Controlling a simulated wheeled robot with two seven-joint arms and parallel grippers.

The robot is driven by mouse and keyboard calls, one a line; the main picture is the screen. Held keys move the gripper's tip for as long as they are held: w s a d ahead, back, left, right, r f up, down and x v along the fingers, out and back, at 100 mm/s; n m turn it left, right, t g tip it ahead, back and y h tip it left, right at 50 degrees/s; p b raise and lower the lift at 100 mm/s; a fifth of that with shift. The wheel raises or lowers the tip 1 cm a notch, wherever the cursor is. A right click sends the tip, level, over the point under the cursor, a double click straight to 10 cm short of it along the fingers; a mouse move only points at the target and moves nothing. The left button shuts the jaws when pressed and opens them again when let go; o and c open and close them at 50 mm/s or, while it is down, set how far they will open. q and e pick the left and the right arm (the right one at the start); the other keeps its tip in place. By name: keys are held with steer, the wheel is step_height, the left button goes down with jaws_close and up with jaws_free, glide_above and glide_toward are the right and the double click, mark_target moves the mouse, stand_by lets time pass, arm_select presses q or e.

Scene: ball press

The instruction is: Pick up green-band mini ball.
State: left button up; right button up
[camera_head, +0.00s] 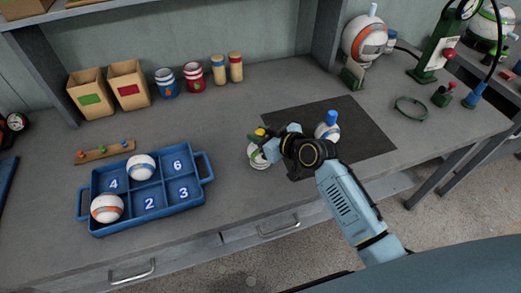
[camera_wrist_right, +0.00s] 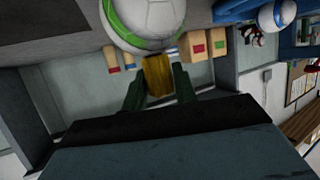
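The green-band mini ball (camera_head: 257,158) is white with a green stripe, partly hidden by my right gripper. It also shows large at the top of the right wrist view (camera_wrist_right: 148,22). A yellow plug (camera_wrist_right: 158,76) stands out from it. My right gripper (camera_head: 262,139) is at this ball. In the wrist view its two dark fingers (camera_wrist_right: 159,86) lie close against both sides of the yellow plug, so it looks shut on it. I cannot tell whether the ball touches the table. My left gripper is not in view.
A dark mat (camera_head: 360,135) lies right of the gripper, with a blue-plugged ball (camera_head: 327,131) on it. A blue numbered tray (camera_head: 143,221) at left holds an orange-band ball (camera_head: 106,208) and a blue-band ball (camera_head: 141,167). Boxes (camera_head: 128,85) and jars stand behind. The table between tray and gripper is clear.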

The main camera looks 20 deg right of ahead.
jaws_close()
